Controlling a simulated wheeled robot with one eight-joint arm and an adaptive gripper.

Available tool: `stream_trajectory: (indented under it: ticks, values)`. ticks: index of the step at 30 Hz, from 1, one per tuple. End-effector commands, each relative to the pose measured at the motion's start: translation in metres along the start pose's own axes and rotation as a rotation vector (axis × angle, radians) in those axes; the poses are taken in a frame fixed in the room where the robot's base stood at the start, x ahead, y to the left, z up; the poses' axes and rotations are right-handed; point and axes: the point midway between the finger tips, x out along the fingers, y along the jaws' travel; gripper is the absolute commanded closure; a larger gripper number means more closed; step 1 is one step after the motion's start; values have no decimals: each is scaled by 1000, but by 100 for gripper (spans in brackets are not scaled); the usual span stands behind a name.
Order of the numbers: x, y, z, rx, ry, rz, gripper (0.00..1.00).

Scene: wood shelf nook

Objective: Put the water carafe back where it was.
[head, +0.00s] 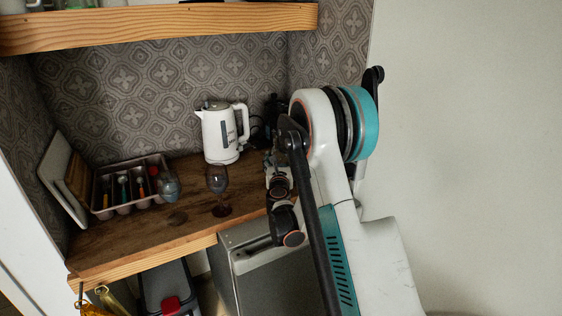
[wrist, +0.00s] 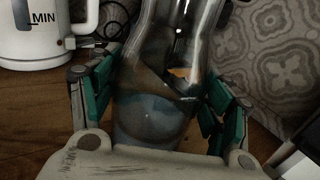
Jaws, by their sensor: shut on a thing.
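The water carafe (wrist: 165,60), clear grey glass, fills the middle of the wrist view. My gripper (wrist: 160,108) is shut on it, with a teal-padded finger on either side of the glass. The palm hides the carafe's lowest part, so I cannot tell whether it touches the wooden counter. In the head view my gripper (head: 278,178) is at the counter's right end, right of the white kettle (head: 219,134). My arm covers most of that spot, and I cannot make out the carafe there. The kettle also shows at upper left in the wrist view (wrist: 40,30).
A stemmed glass (head: 217,181) stands on the counter (head: 150,237) in front of the kettle. A dark round glass (head: 169,186) is left of it, beside a cutlery tray (head: 124,208). Boards (head: 62,177) lean at the left wall. A wooden shelf (head: 160,24) hangs above.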

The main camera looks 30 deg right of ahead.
Motion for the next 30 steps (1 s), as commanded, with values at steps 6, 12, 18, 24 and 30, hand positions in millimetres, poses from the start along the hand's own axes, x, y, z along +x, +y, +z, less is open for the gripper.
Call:
stream_trajectory:
  ticks: [6,12,18,24,30]
  values:
    - [0,0,-1,0,0,0,9]
    - [0,0,-1,0,0,0,9]
    - [0,0,3,0,0,0,9]
    - [-30,1,3,0,0,3,9]
    - [-75,1,3,0,0,2,9]
